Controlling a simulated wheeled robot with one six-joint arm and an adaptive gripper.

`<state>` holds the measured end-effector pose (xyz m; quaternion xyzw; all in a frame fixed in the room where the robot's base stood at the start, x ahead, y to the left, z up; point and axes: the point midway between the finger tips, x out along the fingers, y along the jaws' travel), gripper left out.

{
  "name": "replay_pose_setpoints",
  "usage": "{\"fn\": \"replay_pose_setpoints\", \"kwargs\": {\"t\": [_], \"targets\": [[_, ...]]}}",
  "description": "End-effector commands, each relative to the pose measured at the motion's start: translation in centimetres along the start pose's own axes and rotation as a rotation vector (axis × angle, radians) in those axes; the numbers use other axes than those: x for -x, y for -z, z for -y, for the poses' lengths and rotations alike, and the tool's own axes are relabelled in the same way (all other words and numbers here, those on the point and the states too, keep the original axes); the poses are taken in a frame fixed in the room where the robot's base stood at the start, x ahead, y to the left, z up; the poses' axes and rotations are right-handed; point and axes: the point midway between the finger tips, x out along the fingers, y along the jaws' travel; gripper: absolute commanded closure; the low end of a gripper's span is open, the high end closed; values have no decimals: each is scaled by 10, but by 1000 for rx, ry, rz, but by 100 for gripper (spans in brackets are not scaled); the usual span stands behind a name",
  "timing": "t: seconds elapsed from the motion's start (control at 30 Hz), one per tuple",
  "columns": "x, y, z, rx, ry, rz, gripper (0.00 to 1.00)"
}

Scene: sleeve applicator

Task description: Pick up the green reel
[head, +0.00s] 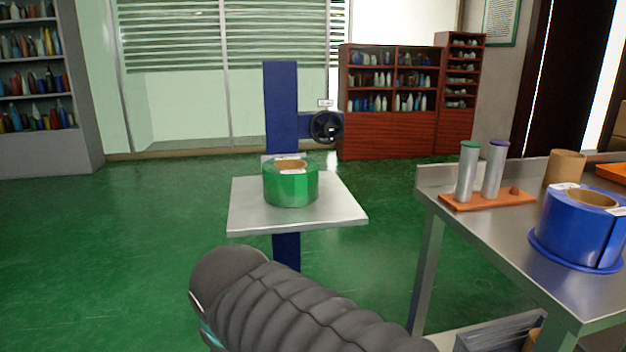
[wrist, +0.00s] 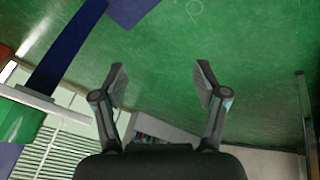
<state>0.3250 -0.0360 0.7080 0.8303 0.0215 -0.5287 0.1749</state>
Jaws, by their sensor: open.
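The green reel (head: 291,187) stands on a light square platform (head: 250,218) fixed to a blue post, in the middle of the head view. Its brown core shows at the top, with a white label on it. In the wrist view the green reel (wrist: 20,122) is partly cut off at the left edge, beside the platform's edge (wrist: 30,99). My gripper (wrist: 161,78) is open and empty, its two fingers spread over the green floor. The reel is off to the left of the fingers, not between them. In the head view my gripper is out of sight.
A steel table (head: 510,240) at right holds a blue reel (head: 575,228), an orange base (head: 490,200) with two grey cylinders, and a brown roll (head: 565,168). A black wheel (head: 326,127) is on the blue post (head: 281,105). Open green floor (head: 130,240) lies left.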

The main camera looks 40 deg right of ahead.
Motion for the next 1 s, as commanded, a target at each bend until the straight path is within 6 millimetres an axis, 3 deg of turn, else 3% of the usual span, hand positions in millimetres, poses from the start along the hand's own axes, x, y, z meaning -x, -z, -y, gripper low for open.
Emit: {"fn": "replay_pose_setpoints", "kwargs": {"t": [0.3, 0.5, 0.6, 0.73, 1.0], "targets": [[23, 89, -164, 907, -335, 394, 27], [40, 140, -250, 1354, -416, 738, 27], [47, 158, -277, 1492, -423, 876, 27], [52, 171, -296, 1589, -418, 983, 27], [34, 165, -327, 1618, -411, 1021, 27]]}}
